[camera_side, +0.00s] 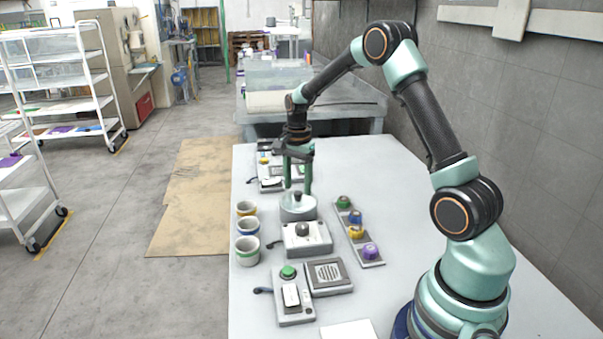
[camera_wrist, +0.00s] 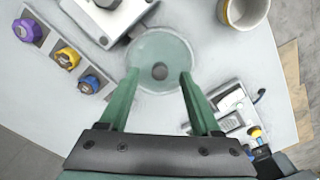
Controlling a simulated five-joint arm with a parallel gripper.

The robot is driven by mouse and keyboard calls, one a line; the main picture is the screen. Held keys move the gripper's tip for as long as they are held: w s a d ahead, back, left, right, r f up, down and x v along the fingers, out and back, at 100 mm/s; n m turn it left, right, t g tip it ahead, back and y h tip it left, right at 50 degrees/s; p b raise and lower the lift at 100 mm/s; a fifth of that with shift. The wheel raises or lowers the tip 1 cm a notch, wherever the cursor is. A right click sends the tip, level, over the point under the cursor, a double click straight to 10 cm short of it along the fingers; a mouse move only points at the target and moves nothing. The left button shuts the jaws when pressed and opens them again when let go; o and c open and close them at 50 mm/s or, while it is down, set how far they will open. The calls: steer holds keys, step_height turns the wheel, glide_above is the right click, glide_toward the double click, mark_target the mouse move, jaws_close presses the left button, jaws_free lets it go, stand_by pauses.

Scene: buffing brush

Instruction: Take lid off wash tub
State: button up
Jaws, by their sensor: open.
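The wash tub (camera_side: 298,213) is a round grey pot standing on the white table, with its lid (camera_side: 297,200) on top. Whether the fingertips touch the lid is hard to tell.
A device with a round knob (camera_side: 306,239) stands just in front of the tub. A rack of coloured pieces (camera_side: 368,245) lies at the right. Another device (camera_side: 270,182) sits behind the tub. A green-button box (camera_side: 292,300) is nearer.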

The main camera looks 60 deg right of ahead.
mark_target(298, 198)
step_height(298, 198, down, 2)
steer(key=shift+f, duration=0.1)
jaws_close()
